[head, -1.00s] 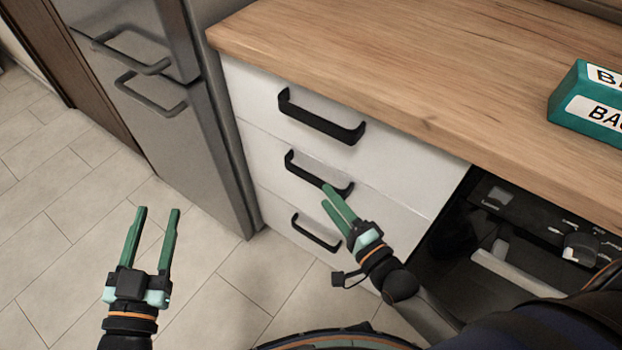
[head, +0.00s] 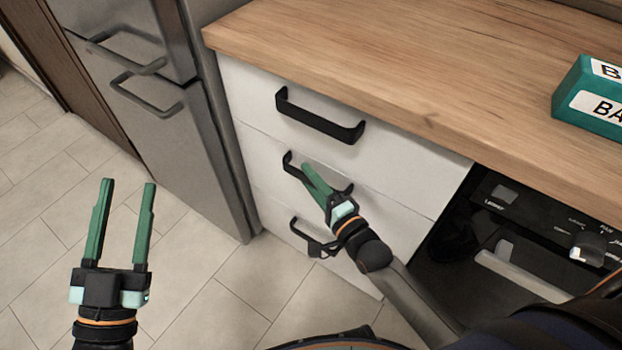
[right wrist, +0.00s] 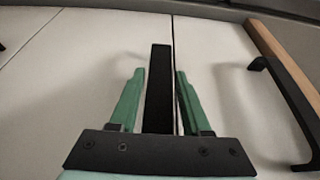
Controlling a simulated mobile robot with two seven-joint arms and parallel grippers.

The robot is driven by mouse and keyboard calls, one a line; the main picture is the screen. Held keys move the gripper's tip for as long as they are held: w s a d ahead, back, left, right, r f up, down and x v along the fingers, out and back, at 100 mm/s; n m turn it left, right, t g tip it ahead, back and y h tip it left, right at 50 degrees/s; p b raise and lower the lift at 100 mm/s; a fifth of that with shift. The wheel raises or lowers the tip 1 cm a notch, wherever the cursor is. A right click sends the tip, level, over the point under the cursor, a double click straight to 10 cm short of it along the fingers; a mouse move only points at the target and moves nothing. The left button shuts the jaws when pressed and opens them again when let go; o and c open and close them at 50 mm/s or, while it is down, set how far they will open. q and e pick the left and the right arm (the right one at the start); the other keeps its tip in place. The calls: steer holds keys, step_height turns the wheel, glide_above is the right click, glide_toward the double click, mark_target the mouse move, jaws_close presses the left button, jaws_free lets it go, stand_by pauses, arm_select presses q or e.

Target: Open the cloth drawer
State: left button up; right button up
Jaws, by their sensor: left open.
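A white cabinet front carries three drawers, one above another, each with a black bar handle. No label shows which is the cloth drawer. My right gripper (head: 306,166) is at the middle drawer's handle (head: 289,163). In the right wrist view, the fingers of my right gripper (right wrist: 159,70) are apart, one on each side of that handle (right wrist: 159,95), with narrow gaps visible. The middle drawer (head: 385,198) is closed. My left gripper (head: 128,182) is open and empty above the floor at left.
The top drawer handle (head: 318,122) and bottom drawer handle (head: 303,236) are close above and below. A wooden worktop (head: 400,70) overhangs, with a teal box (head: 590,98) on it. A steel fridge (head: 160,100) stands left, a black oven (head: 500,235) right. The tiled floor (head: 200,250) is clear.

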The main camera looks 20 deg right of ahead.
jaws_close()
stand_by(1.1)
